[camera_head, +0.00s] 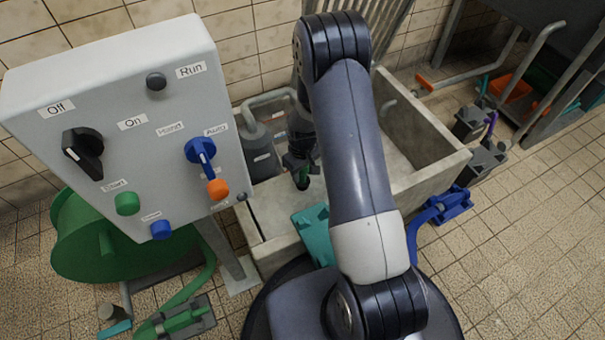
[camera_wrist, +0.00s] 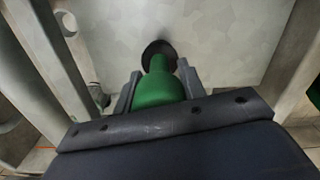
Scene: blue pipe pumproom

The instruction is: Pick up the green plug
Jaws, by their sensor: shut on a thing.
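The green plug (camera_wrist: 157,88) shows in the wrist view between the two fingers of my gripper (camera_wrist: 159,80). It has a wide green body and a narrower neck. A dark round disc (camera_wrist: 159,50) lies at the neck's far end, against a pale grey surface; I cannot tell whether it touches that surface. My gripper is shut on the plug's green body. In the head view my gripper (camera_head: 301,172) is small and partly hidden, over the grey basin (camera_head: 272,218), with a bit of dark green at its tips.
A grey control box (camera_head: 130,120) with knobs and buttons stands at the left, above a green reel (camera_head: 105,240). A teal object (camera_head: 313,235) and a blue bracket (camera_head: 440,208) are near the basin.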

